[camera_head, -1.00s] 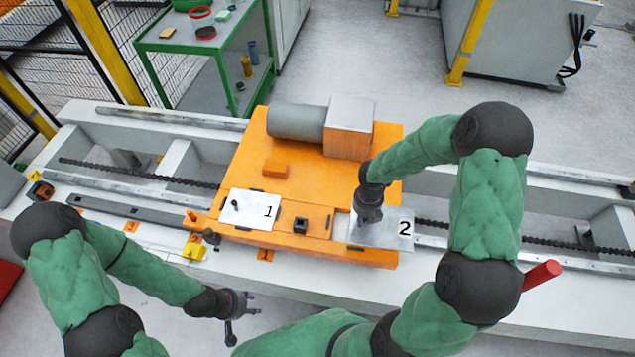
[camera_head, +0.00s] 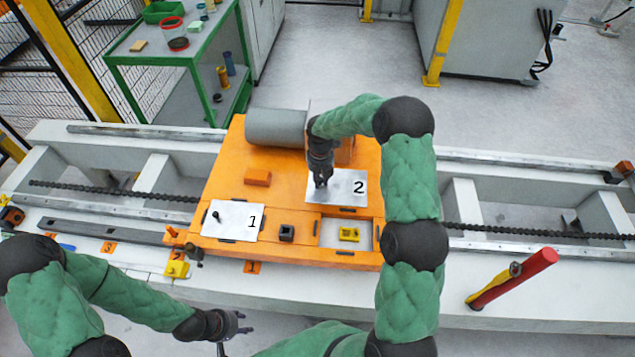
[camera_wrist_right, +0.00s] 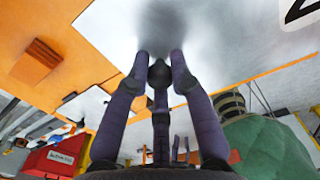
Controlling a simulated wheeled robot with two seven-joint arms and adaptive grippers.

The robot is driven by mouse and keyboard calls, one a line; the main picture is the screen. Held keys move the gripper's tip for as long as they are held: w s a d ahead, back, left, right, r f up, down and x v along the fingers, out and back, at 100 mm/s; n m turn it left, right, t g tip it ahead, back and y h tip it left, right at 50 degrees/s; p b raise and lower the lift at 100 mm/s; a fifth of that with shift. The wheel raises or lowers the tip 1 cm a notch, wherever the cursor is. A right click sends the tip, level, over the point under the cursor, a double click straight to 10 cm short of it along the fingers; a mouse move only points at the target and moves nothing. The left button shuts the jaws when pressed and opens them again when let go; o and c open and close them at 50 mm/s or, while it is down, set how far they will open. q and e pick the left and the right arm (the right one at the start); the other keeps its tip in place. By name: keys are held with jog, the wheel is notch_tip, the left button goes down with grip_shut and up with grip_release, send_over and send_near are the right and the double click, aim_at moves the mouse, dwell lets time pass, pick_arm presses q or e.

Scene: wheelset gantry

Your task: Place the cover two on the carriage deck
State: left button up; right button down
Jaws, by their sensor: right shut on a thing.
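Cover two (camera_head: 350,190), a pale plate marked 2, is over the orange carriage deck (camera_head: 226,178), behind an uncovered pocket (camera_head: 330,236). It also fills the upper part of the right wrist view (camera_wrist_right: 112,28). My right gripper (camera_head: 321,184) points down and is shut on the cover's knob, which its fingers (camera_wrist_right: 160,72) mostly hide. I cannot tell whether the plate touches the deck. My left gripper (camera_head: 244,322) is open and empty in front of the bench, away from the deck.
Cover one (camera_head: 235,220) lies on the deck's left front. A yellow block (camera_head: 349,234) sits in the pocket. An orange block (camera_head: 257,177), a dark square socket (camera_head: 286,233) and a grey cylinder (camera_head: 275,127) are on the deck.

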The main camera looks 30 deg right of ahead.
jog(key=w+d+f+b, duration=0.1)
jog(key=w+f, duration=0.1)
jog(key=w+d+f, duration=0.1)
jog(key=w+f, duration=0.1)
jog(key=w+d+f+b, duration=0.1)
jog(key=w+f, duration=0.1)
jog(key=shift+w+d+f+b, duration=0.2)
jog(key=shift+f+b, duration=0.1)
jog(key=shift+b, duration=0.05)
jog(key=shift+w+d+f, duration=0.1)
jog(key=shift+w+f, duration=0.1)
jog(key=shift+f, duration=0.1)
notch_tip(320, 180, down, 3)
jog(key=shift+f+b, duration=0.1)
jog(key=shift+b, duration=0.85)
jog(key=shift+r, duration=0.2)
jog(key=shift+f, duration=0.15)
jog(key=c, duration=1.1)
grip_release()
notch_tip(320, 180, up, 12)
jog(key=p, duration=0.4)
